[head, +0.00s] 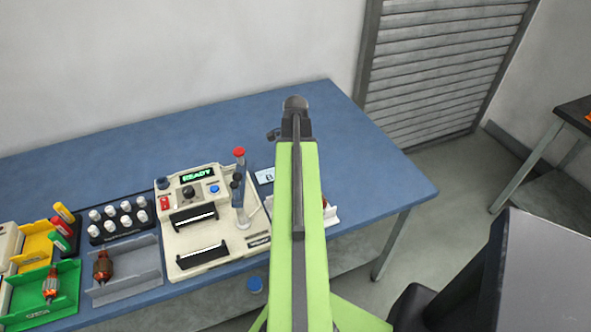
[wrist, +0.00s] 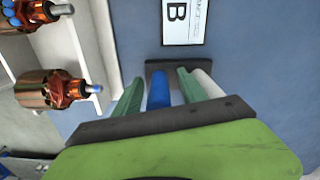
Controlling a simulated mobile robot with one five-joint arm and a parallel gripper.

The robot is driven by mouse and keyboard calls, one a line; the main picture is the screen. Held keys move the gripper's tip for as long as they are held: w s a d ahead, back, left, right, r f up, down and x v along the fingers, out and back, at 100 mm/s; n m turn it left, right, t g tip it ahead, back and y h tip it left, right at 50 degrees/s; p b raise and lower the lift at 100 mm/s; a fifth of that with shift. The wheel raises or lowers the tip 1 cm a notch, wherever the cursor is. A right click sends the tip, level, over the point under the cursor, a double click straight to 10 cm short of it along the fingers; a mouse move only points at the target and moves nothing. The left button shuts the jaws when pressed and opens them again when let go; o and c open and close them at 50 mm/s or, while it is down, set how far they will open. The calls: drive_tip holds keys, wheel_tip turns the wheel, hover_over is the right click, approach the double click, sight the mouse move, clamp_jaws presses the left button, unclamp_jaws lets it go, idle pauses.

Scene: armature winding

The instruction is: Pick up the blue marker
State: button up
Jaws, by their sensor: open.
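The blue marker (wrist: 158,90) shows in the wrist view, lying lengthwise between the two green fingers of my gripper (wrist: 159,88). The fingers are open, one on each side of the marker, and I cannot tell whether either touches it. The marker's far end meets a dark holder (wrist: 158,66), and its near end is hidden behind my gripper's dark front edge. A white marker-like piece (wrist: 205,84) lies just right of the right finger. In the head view my green arm hides the marker and the gripper.
A card marked B (wrist: 185,18) lies beyond the holder. Copper-wound armatures (wrist: 50,90) sit in a pale tray left of my gripper. In the head view, a winding machine (head: 205,215) reading READY stands left of my arm on the blue table (head: 385,165), whose right part is clear.

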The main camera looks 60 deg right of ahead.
drive_tip(key=shift+r, duration=0.1)
clamp_jaws()
idle(0.3)
drive_tip(key=r+p, duration=0.5)
drive_tip(key=shift+s+d+r, duration=0.1)
drive_tip(key=shift+s+r, duration=0.05)
drive_tip(key=shift+s, duration=0.2)
drive_tip(key=s+d+r+p, duration=0.3)
drive_tip(key=s+r+p, duration=0.2)
drive_tip(key=s, duration=0.5)
drive_tip(key=shift+s+d+r+p, duration=0.2)
drive_tip(key=shift+r+p, duration=0.15)
drive_tip(key=shift+p, duration=0.15)
